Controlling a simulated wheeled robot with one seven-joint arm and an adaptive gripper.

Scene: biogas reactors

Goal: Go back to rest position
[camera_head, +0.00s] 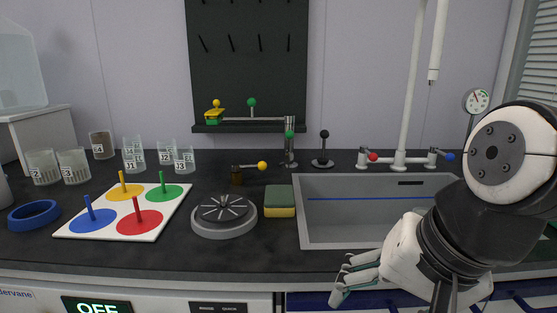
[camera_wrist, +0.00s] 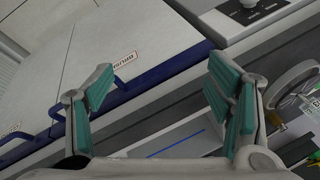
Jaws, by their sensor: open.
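My gripper (camera_head: 352,278) is at the lower right in the head view, in front of the counter's front edge and below the sink. My arm comes in from the right side. In the wrist view my gripper (camera_wrist: 165,105) shows its two fingers with green pads spread wide apart. It is open and nothing is between the fingers. Blue handles (camera_wrist: 126,72) on pale cabinet fronts lie beyond the fingers in the wrist view.
The sink (camera_head: 375,212) is behind my gripper, with a sponge (camera_head: 279,201) and a round grey device (camera_head: 224,215) to its left. A white board with coloured pegs (camera_head: 160,193), several beakers (camera_head: 74,166) and a blue ring (camera_head: 34,215) stand on the left counter.

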